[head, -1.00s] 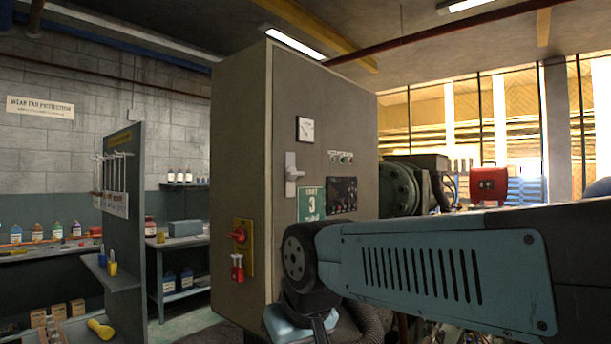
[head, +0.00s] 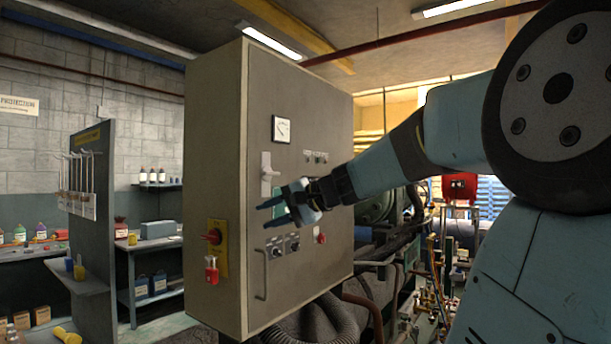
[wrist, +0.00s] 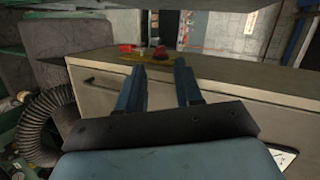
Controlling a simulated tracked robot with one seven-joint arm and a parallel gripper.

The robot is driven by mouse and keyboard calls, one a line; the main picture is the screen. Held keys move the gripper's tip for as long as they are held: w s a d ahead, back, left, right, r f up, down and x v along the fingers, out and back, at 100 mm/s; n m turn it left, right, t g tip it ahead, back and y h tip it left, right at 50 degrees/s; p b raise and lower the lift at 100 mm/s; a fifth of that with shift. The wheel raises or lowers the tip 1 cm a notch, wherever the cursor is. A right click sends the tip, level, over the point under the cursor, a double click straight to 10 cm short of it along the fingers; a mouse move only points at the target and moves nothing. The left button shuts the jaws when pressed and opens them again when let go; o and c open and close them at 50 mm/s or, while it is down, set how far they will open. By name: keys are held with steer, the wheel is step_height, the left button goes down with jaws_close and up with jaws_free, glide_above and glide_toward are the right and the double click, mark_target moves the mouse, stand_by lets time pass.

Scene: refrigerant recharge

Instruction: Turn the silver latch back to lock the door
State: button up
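The silver latch (head: 267,174) is on the front door (head: 318,115) of the tall grey cabinet. It has an upright plate with a short lever near its lower end; the lever's exact angle is too small to judge. The door appears closed against the cabinet. My gripper (head: 264,214) is in front of the door, just below the latch, its fingers pointing left and apparently apart from it. In the wrist view my gripper (wrist: 158,78) has its two fingers spread with nothing between them.
A red rotary switch on a yellow plate (head: 218,246) with a red padlock (head: 211,270) is on the cabinet's left side. A door handle (head: 261,276), knobs (head: 292,245) and a gauge (head: 282,129) are on the front. Machinery stands right.

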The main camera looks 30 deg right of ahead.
mark_target(274, 174)
steer(key=w+d+r+m+t+h, duration=0.2)
steer(key=w+d+r+m+t, duration=0.3)
steer(key=d+r, duration=0.6)
steer(key=shift+n, duration=0.3)
steer(key=shift+w+a+f, duration=0.2)
steer(key=shift+w+f, duration=0.1)
steer(key=shift+w, duration=1.2)
steer(key=shift+w+a+f, duration=0.2)
steer(key=shift+w+f, duration=0.15)
steer(key=shift+w, duration=1.2)
steer(key=shift+w+a+f, duration=0.2)
steer(key=shift+w+f, duration=0.1)
steer(key=shift+w, duration=1.3)
steer(key=shift+c, duration=0.5)
jaws_close()
steer(key=m, duration=0.4)
steer(key=shift+f+m, duration=0.1)
steer(key=shift+m, duration=0.2)
